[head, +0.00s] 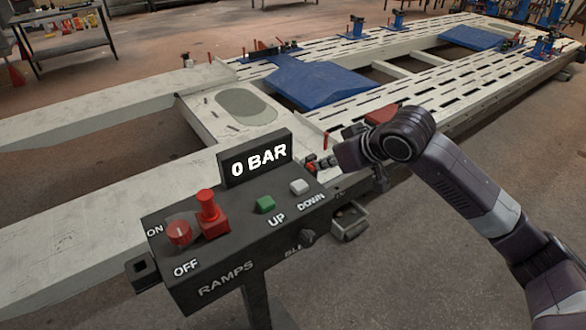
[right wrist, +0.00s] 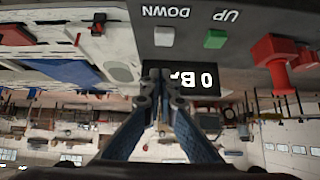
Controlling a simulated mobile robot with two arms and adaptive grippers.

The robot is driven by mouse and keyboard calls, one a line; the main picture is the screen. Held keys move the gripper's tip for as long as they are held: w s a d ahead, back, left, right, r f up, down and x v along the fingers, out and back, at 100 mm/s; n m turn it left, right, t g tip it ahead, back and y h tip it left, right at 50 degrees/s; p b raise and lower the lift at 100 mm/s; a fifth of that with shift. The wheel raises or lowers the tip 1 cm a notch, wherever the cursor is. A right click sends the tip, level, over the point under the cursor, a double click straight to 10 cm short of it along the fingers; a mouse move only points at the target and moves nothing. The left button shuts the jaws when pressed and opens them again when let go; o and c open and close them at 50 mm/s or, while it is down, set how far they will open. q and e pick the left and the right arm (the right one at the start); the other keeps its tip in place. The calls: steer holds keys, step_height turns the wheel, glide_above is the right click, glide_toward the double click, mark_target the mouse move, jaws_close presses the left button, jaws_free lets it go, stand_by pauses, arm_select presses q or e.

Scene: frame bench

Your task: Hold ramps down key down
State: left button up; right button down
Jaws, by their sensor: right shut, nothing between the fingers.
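The ramps control box (head: 225,270) stands on a post in the head view, with RAMPS on its front. Its white DOWN key (head: 299,186) sits at the right end of the panel, beside the green UP key (head: 265,204). The DOWN key also shows in the right wrist view (right wrist: 164,37), upside down and beyond the fingertips. My right gripper (head: 316,166) is shut and empty, just behind and right of the DOWN key, apart from it. In the right wrist view its fingertips (right wrist: 160,76) are together. My left gripper is not in view.
A display (head: 256,158) reading 0 BAR rises behind the keys, close to my right gripper. A red ON/OFF knob (head: 179,233) and a red lever (head: 210,214) are at the panel's left. The long frame bench (head: 240,110) lies behind the box.

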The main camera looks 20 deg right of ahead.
steer(key=r, duration=0.1)
steer(key=p, duration=0.3)
glide_above(298, 182)
steer(key=s+d, duration=0.1)
steer(key=s, duration=0.2)
step_height(298, 182, down, 6)
steer(key=shift+f, duration=0.25)
steer(key=f, duration=0.3)
steer(key=shift+w+f+p, duration=0.2)
steer(key=shift+f+p, duration=0.05)
steer(key=shift+p, duration=0.1)
steer(key=shift+f, duration=0.45)
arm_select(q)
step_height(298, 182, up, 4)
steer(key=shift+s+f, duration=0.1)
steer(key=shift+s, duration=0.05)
arm_select(e)
steer(key=shift+f, duration=0.1)
